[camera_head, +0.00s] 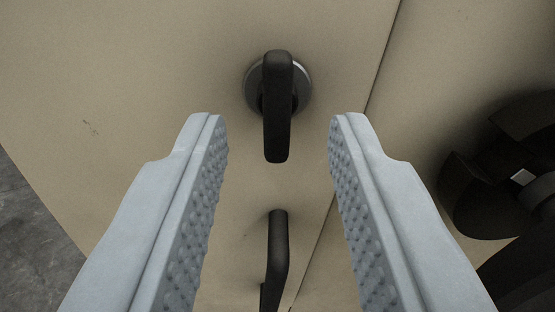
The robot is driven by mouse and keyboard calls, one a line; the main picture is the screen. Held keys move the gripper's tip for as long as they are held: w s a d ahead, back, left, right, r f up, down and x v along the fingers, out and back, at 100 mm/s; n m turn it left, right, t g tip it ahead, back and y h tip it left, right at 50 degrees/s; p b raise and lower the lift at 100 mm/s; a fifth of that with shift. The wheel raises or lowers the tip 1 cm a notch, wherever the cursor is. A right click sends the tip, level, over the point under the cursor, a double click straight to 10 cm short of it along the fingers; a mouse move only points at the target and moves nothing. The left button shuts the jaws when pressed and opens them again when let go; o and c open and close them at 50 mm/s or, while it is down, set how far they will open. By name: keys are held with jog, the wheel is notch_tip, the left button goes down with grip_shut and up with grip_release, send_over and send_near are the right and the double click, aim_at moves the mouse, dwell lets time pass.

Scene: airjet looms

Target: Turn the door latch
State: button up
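The door latch (277,115) is a black lever on a round dark base with a light rim, fixed to a beige door panel (130,60). Its lever points straight down in the picture. My gripper (272,135) is open, with one grey studded finger on each side of the latch. The fingertips sit to the left and right of the lever's lower half, with a gap on both sides. Nothing is between the fingers that they touch. How far the fingertips are from the panel is hard to tell.
A black handle (277,250) stands on the panel below the latch, between my fingers in the picture. A seam (380,65) runs down the panel right of the latch. Dark rounded parts (490,185) lie at the right. Grey floor (30,240) shows at the lower left.

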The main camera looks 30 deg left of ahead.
jog(key=shift+v, duration=2.15)
jog(key=v, duration=1.7)
jog(key=s+d+r+m+t+h, duration=0.1)
jog(key=s+d+r+h, duration=0.15)
jog(key=r, duration=0.55)
jog(key=s+d+r+m+t+h, duration=0.1)
jog(key=s+d+r+m+h, duration=0.15)
jog(key=r, duration=0.55)
jog(key=s+d+r+m+t+h, duration=0.1)
jog(key=s+d+r+h, duration=0.2)
jog(key=r, duration=0.5)
jog(key=s+d+r+m, duration=0.1)
jog(key=s+r, duration=0.3)
jog(key=s, duration=0.3)
jog(key=s+d+r+m+h, duration=0.1)
jog(key=s+r, duration=0.3)
jog(key=s, duration=0.3)
jog(key=s+d+r+m+h, duration=0.1)
jog(key=s+r, duration=0.3)
jog(key=s, duration=0.3)
jog(key=shift+s+d+r+g, duration=0.2)
jog(key=shift+d+r+g, duration=0.1)
jog(key=shift+d, duration=0.1)
jog(key=shift+m, duration=0.25)
